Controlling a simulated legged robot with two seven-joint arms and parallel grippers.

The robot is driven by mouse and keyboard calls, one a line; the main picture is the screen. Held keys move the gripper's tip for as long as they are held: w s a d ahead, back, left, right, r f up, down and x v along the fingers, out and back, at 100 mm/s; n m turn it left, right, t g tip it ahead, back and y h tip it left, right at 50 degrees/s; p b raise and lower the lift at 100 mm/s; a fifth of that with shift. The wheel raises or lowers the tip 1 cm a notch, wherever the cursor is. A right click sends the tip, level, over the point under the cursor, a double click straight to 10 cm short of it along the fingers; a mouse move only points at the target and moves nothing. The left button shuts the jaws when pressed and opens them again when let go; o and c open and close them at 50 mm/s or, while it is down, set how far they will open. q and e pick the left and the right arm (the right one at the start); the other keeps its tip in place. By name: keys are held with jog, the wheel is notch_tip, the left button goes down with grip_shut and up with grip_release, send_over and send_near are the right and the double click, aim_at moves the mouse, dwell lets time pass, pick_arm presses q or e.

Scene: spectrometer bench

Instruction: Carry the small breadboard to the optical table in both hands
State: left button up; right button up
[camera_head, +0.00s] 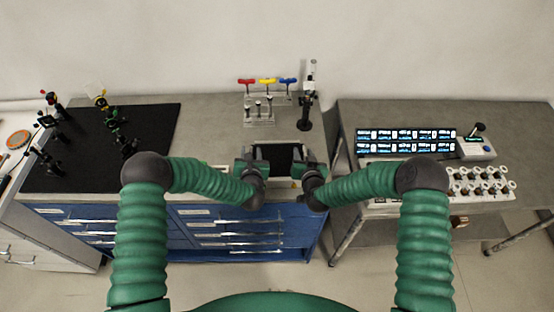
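A small dark rectangular plate (276,158), which looks like the small breadboard, is at the front right of the grey bench, between my two grippers. My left gripper (257,154) is at its left side and my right gripper (299,155) is at its right side. The fingers overlap the plate's edges, but I cannot tell whether they are closed on it, or whether the plate rests on the bench or is just above it. A large black board (150,125) with several optical mounts along its left and middle lies on the left of the bench; it appears to be the optical table surface.
A rack with red, yellow and blue T-handled tools (267,81) and a dark post-mounted instrument (306,105) stand behind my grippers. A right-hand table (355,110) holds lit display panels (405,141) and a white holder (482,183). Bench space between the black board and plate is clear.

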pick_arm(q)
jog(key=shift+d+r, duration=0.1)
jog(key=shift+d, duration=0.15)
pick_arm(e)
jog(key=shift+d+r, duration=0.1)
jog(key=shift+d, duration=0.15)
pick_arm(q)
jog(key=shift+a, duration=0.15)
grip_shut()
pick_arm(e)
jog(key=shift+a, duration=0.1)
grip_shut()
dwell(0.4)
